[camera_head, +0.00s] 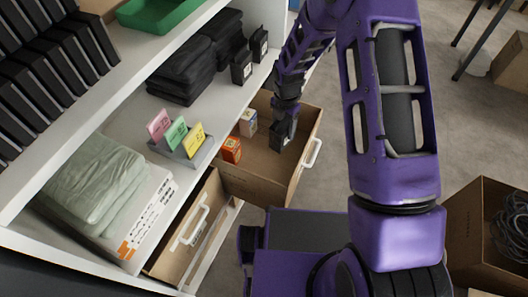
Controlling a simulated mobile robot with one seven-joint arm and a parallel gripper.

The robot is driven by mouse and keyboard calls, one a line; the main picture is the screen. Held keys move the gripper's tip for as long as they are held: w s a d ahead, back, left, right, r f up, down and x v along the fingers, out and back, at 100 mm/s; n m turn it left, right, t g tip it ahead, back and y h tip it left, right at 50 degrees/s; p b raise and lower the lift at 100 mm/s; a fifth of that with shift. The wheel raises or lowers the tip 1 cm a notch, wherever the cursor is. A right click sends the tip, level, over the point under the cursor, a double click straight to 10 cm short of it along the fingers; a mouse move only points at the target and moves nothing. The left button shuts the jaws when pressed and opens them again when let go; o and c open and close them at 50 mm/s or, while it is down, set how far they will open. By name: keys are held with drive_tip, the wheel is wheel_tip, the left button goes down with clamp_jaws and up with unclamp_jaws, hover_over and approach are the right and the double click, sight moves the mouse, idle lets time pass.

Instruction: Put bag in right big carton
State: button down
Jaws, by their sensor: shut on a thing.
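My gripper (284,118) hangs pointing down over the right big carton (300,180), a brown box with a white handle on its front, pulled out from under the shelf. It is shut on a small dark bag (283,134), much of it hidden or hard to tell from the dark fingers. The bag is at or just inside the carton's opening, near its right part; I cannot tell whether it touches the floor. An orange box (231,149) and a whitish box (248,122) stand in the carton's left part.
A second brown carton (165,255) with a white handle sits left. The shelf holds two small black bags (241,67), dark folded cloth (185,72), a card holder (188,152) and pale green cloth (95,180). A box of cables (465,240) stands right on the floor.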

drive_tip(key=f+n+b, duration=0.1)
drive_tip(key=f, duration=0.1)
drive_tip(key=a+f+n+b, duration=0.1)
drive_tip(key=f, duration=0.5)
drive_tip(key=shift+w+a+f+n+b, duration=0.1)
drive_tip(key=shift+w+a+n+b, duration=0.05)
drive_tip(key=shift+a+n+b, duration=0.25)
drive_tip(key=shift+f+b, duration=1.75)
drive_tip(key=shift+f, duration=6)
drive_tip(key=shift+f, duration=0.15)
drive_tip(key=shift+c, duration=0.6)
unclamp_jaws()
wheel_tip(320, 180, up, 12)
drive_tip(key=p, duration=0.2)
